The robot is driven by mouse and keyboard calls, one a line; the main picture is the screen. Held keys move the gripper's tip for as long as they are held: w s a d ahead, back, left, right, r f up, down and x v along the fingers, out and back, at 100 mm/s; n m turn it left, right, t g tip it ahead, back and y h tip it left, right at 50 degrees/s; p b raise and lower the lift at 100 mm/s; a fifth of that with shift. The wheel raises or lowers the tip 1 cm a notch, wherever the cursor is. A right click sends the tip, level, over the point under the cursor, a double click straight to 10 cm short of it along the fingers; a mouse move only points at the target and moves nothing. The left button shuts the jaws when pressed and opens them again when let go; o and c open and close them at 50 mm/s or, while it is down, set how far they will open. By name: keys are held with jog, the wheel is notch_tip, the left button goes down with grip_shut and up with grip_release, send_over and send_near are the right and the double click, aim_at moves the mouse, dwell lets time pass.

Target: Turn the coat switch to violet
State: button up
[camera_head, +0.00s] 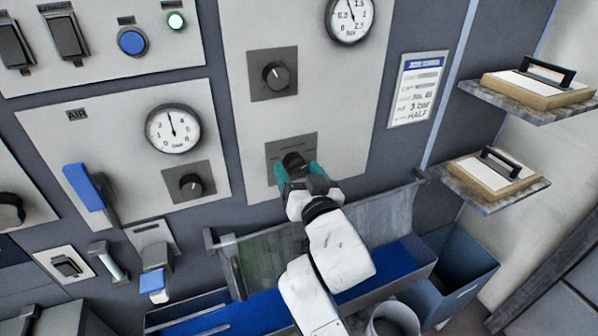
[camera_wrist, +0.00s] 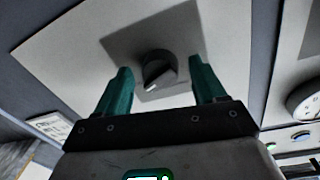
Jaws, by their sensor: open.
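A black rotary knob (camera_head: 294,160) sits on a square grey plate (camera_head: 277,150) low on the light wall panel. It is the switch in front of my gripper; any lettering on its plate is too small to read, so I cannot tell which position is violet. My gripper (camera_head: 297,174) is at this knob, with green fingers open. In the wrist view the knob (camera_wrist: 158,68) stands between and a little beyond the two spread fingers, with a visible gap on both sides. A white mark shows on the knob's lower edge there.
A similar knob (camera_head: 275,75) is above, and another knob (camera_head: 190,184) is on the AIR panel at left. A blue-handled lever (camera_head: 88,188) is further left. A blue-lined trough (camera_head: 405,262) lies below my arm. Shelves (camera_head: 488,191) with framed screens stand at right.

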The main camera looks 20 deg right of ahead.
jog(key=shift+c, duration=0.3)
jog(key=c, duration=1)
jog(key=n, duration=0.4)
jog(key=shift+d, duration=0.1)
jog(key=n+p, duration=0.1)
jog(key=n, duration=0.3)
jog(key=shift+n, duration=0.4)
jog(key=shift+f+t+p, duration=0.1)
jog(key=shift+t+p, duration=0.2)
jog(key=o, duration=1.1)
jog(key=shift+c, duration=0.2)
